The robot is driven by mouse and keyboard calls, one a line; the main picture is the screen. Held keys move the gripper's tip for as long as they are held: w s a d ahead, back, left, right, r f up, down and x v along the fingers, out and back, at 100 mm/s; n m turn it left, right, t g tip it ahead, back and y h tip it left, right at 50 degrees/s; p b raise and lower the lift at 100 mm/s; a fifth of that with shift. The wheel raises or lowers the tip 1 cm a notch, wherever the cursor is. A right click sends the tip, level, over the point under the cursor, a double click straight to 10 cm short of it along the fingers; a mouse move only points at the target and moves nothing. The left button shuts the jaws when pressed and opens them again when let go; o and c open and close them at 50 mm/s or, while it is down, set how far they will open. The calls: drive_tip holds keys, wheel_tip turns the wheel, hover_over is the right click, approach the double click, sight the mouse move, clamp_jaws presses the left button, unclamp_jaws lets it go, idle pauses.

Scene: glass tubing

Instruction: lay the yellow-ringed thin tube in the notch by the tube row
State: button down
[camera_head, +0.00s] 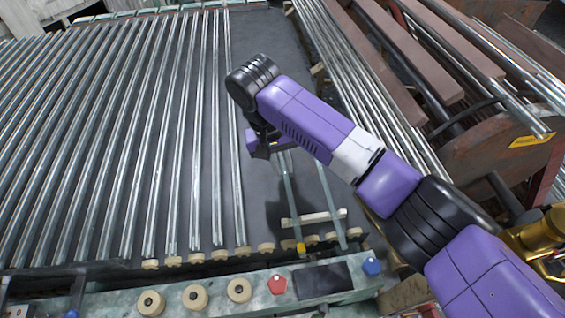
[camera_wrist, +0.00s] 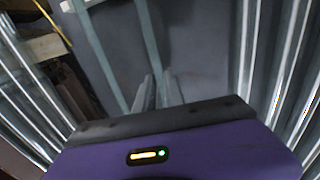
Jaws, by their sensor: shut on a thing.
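The yellow-ringed thin tube (camera_head: 291,200) runs from under my gripper (camera_head: 267,150) towards the near edge of the dark bed. Its yellow ring (camera_head: 300,248) is at the near end, by the wooden rollers. In the wrist view, my gripper (camera_wrist: 158,88) is shut on this tube (camera_wrist: 150,42), which passes up between the fingers. I cannot tell whether the tube touches the bed. The tube row (camera_head: 200,130) lies to the left in the head view and to the right in the wrist view (camera_wrist: 245,60). I cannot make out the notch clearly.
Another thin tube (camera_head: 331,205) lies to the right of the held one. A pale wooden strip (camera_head: 314,217) lies across by both near ends. Wooden rollers (camera_head: 266,247) line the near edge, before a green panel with knobs (camera_head: 239,290). Racks of metal bars (camera_head: 400,130) stand right.

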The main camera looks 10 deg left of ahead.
drive_tip(key=shift+f, duration=0.3)
drive_tip(key=c, duration=1.4)
unclamp_jaws()
drive_tip(key=shift+c, duration=0.2)
wheel_tip(320, 180, up, 12)
drive_tip(key=a, duration=0.2)
drive_tip(key=shift+s+a+r+p, duration=0.15)
drive_tip(key=shift+s+r+p, duration=0.1)
drive_tip(key=shift+s+p, duration=0.15)
